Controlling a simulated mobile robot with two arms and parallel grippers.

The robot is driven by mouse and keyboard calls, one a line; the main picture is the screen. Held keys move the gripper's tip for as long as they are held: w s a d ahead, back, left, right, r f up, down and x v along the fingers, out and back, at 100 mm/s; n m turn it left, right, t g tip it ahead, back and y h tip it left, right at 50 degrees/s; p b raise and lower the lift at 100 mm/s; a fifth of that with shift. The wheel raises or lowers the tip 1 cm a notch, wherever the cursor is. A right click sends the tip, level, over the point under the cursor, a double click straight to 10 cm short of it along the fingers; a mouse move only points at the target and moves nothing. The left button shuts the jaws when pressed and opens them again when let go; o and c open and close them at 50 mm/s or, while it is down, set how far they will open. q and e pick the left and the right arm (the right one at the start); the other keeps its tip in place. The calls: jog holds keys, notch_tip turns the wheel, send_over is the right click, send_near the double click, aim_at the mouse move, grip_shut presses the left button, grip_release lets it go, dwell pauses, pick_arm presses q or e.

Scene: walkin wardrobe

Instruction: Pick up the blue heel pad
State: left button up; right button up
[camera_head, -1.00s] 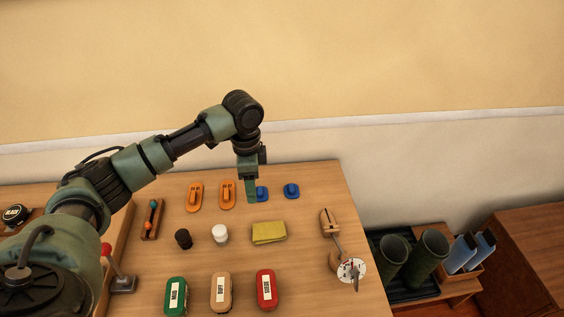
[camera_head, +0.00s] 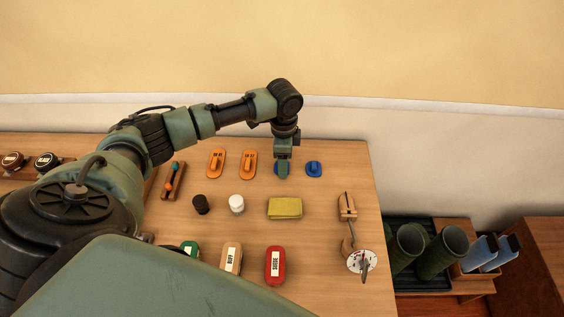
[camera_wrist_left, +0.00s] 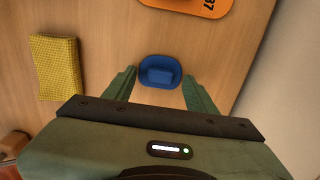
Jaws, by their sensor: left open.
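Two blue heel pads lie on the wooden table. The left one (camera_head: 276,169) is partly covered by my left gripper (camera_head: 283,174) in the head view; the right one (camera_head: 314,169) lies clear beside it. In the left wrist view, one blue heel pad (camera_wrist_left: 160,72) with a raised block shows ahead of and between the spread fingertips of my left gripper (camera_wrist_left: 158,78). The gripper is open and holds nothing. I cannot tell how far the fingertips are above the table. My right gripper is not in view.
Orange pads (camera_head: 249,164) lie left of the blue pads. A yellow cloth (camera_head: 285,208), white jar (camera_head: 237,204), dark jar (camera_head: 201,204) and brushes (camera_head: 275,265) lie nearer. A wooden shoe tree (camera_head: 347,207) is at the right. The wall (camera_head: 345,122) rises behind the table.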

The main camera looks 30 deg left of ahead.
pick_arm(q)
grip_shut()
jog(key=shift+r, duration=0.1)
